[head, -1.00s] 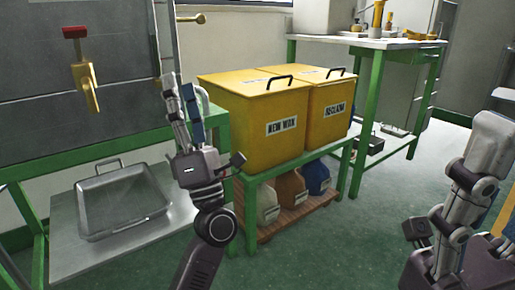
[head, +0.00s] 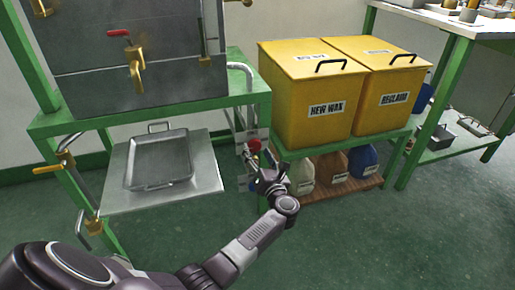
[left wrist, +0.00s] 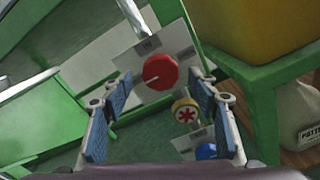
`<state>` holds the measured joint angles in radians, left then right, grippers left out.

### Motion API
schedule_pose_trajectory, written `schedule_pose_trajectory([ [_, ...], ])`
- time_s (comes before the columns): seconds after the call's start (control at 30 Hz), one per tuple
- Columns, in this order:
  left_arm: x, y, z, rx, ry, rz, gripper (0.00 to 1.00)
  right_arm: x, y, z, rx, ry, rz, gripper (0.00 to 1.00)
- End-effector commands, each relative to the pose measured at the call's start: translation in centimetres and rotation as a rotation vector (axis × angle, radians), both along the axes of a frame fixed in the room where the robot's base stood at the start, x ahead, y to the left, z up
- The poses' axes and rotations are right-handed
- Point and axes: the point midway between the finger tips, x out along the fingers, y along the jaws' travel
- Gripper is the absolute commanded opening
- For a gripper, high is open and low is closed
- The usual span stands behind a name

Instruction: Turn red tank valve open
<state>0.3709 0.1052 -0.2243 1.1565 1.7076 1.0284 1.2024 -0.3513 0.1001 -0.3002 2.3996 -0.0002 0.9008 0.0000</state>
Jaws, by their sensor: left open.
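A round red valve knob (head: 254,145) stands on a pale plate beside the tank's green stand. The left wrist view shows the knob (left wrist: 160,72) face-on, with a pale line across it. My left gripper (head: 257,162) is at the knob, between the stand and the wax bins. In the left wrist view my left gripper (left wrist: 161,84) is open, its blue-padded fingers on either side of the knob with gaps showing. Whether it touches the knob is unclear. A brass tap (head: 135,68) with a red lever (head: 118,32) is on the grey tank's front. My right gripper is out of view.
Below the red knob are a yellow knob with a red mark (left wrist: 185,110) and a blue knob (left wrist: 206,151). Yellow bins (head: 300,95) on a green stand are close on the right. A metal tray (head: 158,165) lies on the lower shelf. The floor in front is clear.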

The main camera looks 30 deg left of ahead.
Motion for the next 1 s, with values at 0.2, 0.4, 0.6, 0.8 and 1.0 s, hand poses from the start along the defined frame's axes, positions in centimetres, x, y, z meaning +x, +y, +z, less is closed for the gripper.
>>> schedule_pose_trajectory([
  [0.2,1.8,2.0,-0.1,0.002,0.000,-0.001,0.54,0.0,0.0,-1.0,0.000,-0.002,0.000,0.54],
  [0.4,2.2,2.5,0.1,0.001,-0.001,-0.002,0.54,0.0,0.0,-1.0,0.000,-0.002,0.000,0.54],
  [0.6,2.2,2.5,0.1,0.001,-0.001,-0.002,0.50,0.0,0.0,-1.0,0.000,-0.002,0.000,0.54],
  [0.8,2.2,2.5,0.1,0.001,-0.001,-0.002,0.28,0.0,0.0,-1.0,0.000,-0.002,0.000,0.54],
  [1.0,2.2,2.5,0.1,0.002,0.000,-0.001,0.12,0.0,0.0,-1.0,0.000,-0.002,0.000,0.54],
])
